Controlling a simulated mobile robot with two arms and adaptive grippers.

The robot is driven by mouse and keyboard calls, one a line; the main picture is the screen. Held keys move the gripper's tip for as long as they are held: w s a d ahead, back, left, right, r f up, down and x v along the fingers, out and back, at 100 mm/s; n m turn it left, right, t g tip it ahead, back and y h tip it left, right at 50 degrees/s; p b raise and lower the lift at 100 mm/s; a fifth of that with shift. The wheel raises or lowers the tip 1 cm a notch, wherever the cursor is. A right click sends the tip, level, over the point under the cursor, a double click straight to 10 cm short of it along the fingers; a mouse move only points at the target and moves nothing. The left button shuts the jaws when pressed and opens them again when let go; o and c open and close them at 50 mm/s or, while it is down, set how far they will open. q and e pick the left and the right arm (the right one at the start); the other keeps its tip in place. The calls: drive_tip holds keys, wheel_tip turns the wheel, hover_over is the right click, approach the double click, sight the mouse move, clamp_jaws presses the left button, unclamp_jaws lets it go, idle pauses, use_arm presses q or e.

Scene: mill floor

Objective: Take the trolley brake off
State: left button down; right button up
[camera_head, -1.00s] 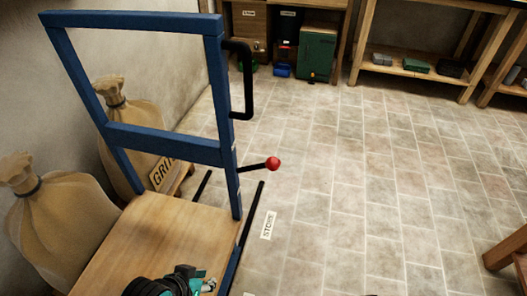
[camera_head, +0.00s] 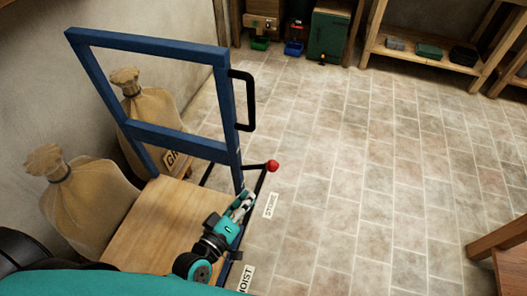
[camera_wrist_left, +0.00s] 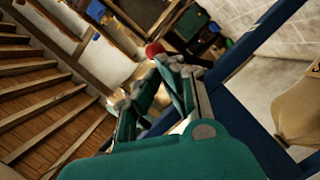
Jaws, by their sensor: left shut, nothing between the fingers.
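The trolley has a blue frame (camera_head: 175,140), a wooden deck (camera_head: 150,225) and a black side handle (camera_head: 248,100). Its brake lever, a black rod with a red knob (camera_head: 272,166), sticks out to the right of the frame. The red knob also shows in the left wrist view (camera_wrist_left: 154,50), just beyond the fingers. My left gripper (camera_head: 246,199) is over the deck's right edge, shut and empty, a little below and left of the knob. It fills the middle of the left wrist view (camera_wrist_left: 170,75). Whether the fingers touch the lever cannot be told. My right gripper is out of view.
Tied sacks (camera_head: 85,205) stand against the wall left of the trolley. Floor labels STORE (camera_head: 271,205) and HOIST (camera_head: 245,278) lie to its right. Shelves (camera_head: 425,55) stand at the back, and a wooden table (camera_head: 500,245) is at lower right. The tiled floor between is clear.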

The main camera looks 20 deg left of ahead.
sight(258, 167)
use_arm(q)
drive_tip(key=a+r+n, duration=0.1)
drive_tip(key=a+r+n+t+y+p, duration=0.1)
drive_tip(key=shift+w+r+n+t+y, duration=0.1)
drive_tip(key=shift+w+n+t+y, duration=0.2)
drive_tip(key=shift+w+n, duration=0.1)
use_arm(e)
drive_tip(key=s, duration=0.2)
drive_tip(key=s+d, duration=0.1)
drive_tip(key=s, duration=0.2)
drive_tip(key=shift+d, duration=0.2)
use_arm(q)
drive_tip(key=shift+w, duration=0.1)
drive_tip(key=w+d+b, duration=0.1)
drive_tip(key=w, duration=0.8)
drive_tip(key=shift+w+d+f, duration=0.25)
drive_tip(key=shift+w, duration=0.05)
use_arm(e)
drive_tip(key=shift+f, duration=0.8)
use_arm(q)
drive_tip(key=shift+d, duration=0.15)
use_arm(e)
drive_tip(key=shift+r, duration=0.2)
